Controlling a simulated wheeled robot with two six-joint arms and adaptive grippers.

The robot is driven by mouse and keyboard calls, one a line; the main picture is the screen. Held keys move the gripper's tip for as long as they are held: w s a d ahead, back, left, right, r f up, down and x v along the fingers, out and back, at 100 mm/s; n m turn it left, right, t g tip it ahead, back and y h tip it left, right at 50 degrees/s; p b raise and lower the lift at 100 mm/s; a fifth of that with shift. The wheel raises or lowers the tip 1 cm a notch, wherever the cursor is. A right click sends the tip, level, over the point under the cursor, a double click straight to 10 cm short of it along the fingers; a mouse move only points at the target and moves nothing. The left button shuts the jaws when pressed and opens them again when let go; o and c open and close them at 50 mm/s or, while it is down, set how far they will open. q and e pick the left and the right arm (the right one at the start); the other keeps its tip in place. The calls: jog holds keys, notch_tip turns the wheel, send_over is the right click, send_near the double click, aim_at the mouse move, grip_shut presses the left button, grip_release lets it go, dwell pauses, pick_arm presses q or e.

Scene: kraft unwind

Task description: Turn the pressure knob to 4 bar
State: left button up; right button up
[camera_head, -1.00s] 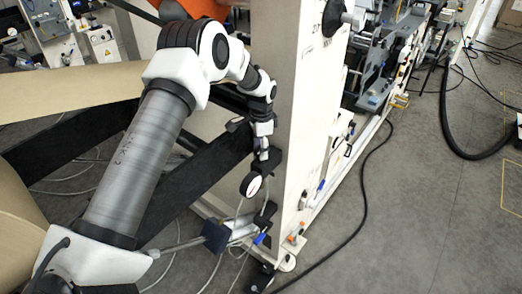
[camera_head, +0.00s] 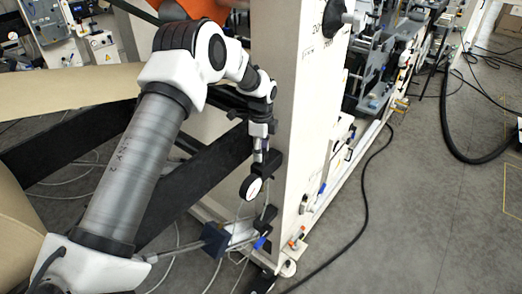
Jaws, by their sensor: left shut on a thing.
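The pressure gauge (camera_head: 252,187), a small round white dial in a black rim, hangs at the near edge of the cream machine frame. Its reading is too small to make out. My left arm comes in from the left, and its gripper (camera_head: 260,156) points down just above the gauge. The gripper is shut on the pressure knob, which is mostly hidden by the fingers. A black regulator body (camera_head: 270,163) shows beside the fingertips. My right gripper is not in view.
The tall cream frame panel (camera_head: 301,120) stands right of the gripper. Below the gauge are thin hoses, a dark blue block (camera_head: 216,240) and a blue fitting (camera_head: 260,242). A black cable (camera_head: 364,200) crosses the open grey floor at right.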

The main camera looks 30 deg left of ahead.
pick_arm(q)
jog(key=shift+f, duration=0.1)
dwell(0.3)
jog(key=o, duration=1.1)
jog(key=shift+o, duration=0.2)
notch_tip(320, 180, up, 12)
